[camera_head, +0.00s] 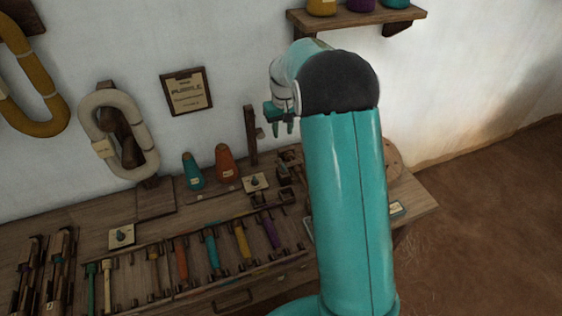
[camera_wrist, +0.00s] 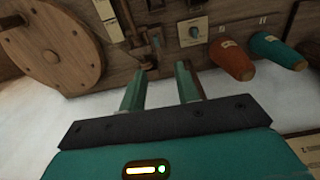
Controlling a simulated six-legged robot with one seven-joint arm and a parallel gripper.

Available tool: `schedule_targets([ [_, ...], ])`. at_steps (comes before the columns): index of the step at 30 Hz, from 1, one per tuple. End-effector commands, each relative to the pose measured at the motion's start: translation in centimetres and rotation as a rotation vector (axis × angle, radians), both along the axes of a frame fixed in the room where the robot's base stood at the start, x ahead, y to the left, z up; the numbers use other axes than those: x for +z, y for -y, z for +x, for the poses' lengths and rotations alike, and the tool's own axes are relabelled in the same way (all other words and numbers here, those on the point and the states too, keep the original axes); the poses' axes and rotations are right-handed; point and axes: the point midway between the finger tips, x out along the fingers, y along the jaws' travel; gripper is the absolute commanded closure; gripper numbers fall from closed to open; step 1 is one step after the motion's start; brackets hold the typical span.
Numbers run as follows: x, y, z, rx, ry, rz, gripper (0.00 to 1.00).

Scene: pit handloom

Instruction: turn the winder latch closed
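My gripper (camera_head: 283,127) is above the back of the wooden bench in the head view, fingers pointing down. In the wrist view my gripper (camera_wrist: 159,76) has its two green fingers apart with nothing between them. A dark wood and metal winder mechanism (camera_wrist: 145,45) shows just beyond the left fingertip; contact cannot be told. A small blue-grey knob on a pale plate (camera_wrist: 195,29) lies right of it, beyond the fingertips. A similar knob plate (camera_head: 256,183) shows on the bench in the head view. Which part is the latch is not clear.
A wooden wheel (camera_wrist: 55,45) stands left of the mechanism in the wrist view. An orange cone (camera_head: 225,162) and a teal cone (camera_head: 193,172) stand near the wall. A dark upright post (camera_head: 250,135) rises close to my gripper. Coloured bobbins (camera_head: 212,248) line the bench front.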

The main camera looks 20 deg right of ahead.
Motion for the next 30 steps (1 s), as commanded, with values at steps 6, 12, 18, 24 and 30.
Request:
schedule_targets([
  [6,-5.3,1.6,2.1,0.004,-0.048,0.003,0.68],
  [12,-6.8,1.8,2.1,0.003,-0.056,0.003,0.68],
  [18,-10.0,1.8,2.0,0.004,-0.057,0.003,0.68],
  [24,-14.0,1.7,2.0,0.004,-0.057,0.003,0.68],
  [30,-17.6,1.7,2.1,0.004,-0.056,0.003,0.68],
])
